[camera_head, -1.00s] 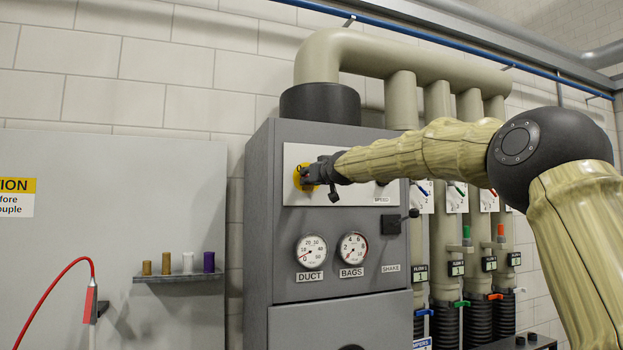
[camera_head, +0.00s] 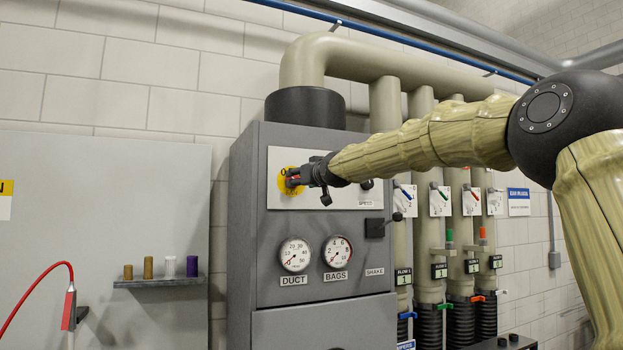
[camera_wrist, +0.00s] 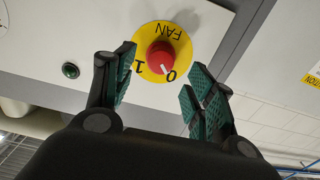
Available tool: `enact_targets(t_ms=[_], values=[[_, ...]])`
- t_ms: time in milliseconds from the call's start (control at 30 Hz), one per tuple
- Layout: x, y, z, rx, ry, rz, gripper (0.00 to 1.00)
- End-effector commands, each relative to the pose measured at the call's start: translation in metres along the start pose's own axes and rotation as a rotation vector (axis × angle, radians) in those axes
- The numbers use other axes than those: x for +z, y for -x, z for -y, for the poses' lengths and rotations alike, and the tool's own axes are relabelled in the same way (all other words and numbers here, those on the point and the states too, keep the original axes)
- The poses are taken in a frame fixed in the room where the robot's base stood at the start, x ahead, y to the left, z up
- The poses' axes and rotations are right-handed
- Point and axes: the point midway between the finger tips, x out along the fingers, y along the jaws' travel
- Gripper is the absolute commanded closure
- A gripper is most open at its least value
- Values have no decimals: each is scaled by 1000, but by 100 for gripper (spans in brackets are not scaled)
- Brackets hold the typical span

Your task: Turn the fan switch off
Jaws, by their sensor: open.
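The fan switch is a red round knob (camera_wrist: 160,55) on a yellow disc (camera_wrist: 183,37) marked FAN, 0 and 1. The disc appears upside down in the wrist view. The knob's white mark points toward the 0. In the head view the yellow disc (camera_head: 284,172) shows at the left of the white panel, partly covered by my gripper (camera_head: 297,177). My gripper (camera_wrist: 163,68) is open in the wrist view, with one finger on each side of the knob's lower part. Gaps show between the fingers and the knob; I cannot tell the depth between them.
The grey cabinet (camera_head: 262,240) carries the white panel (camera_head: 340,192), two gauges and a dark lever switch (camera_head: 376,228). A small dark green button (camera_wrist: 70,70) sits on the panel beside the disc. Pipes with coloured valves stand right. A shelf (camera_head: 150,283) holds small cylinders.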

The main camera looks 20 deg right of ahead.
Motion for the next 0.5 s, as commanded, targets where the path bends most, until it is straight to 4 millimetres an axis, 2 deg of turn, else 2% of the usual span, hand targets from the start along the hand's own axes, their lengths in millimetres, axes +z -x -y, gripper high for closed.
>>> enact_targets(t_ms=[300,500], values=[[0,43,0,0,0,1,45],[0,62,-1,1,0,1,45]])
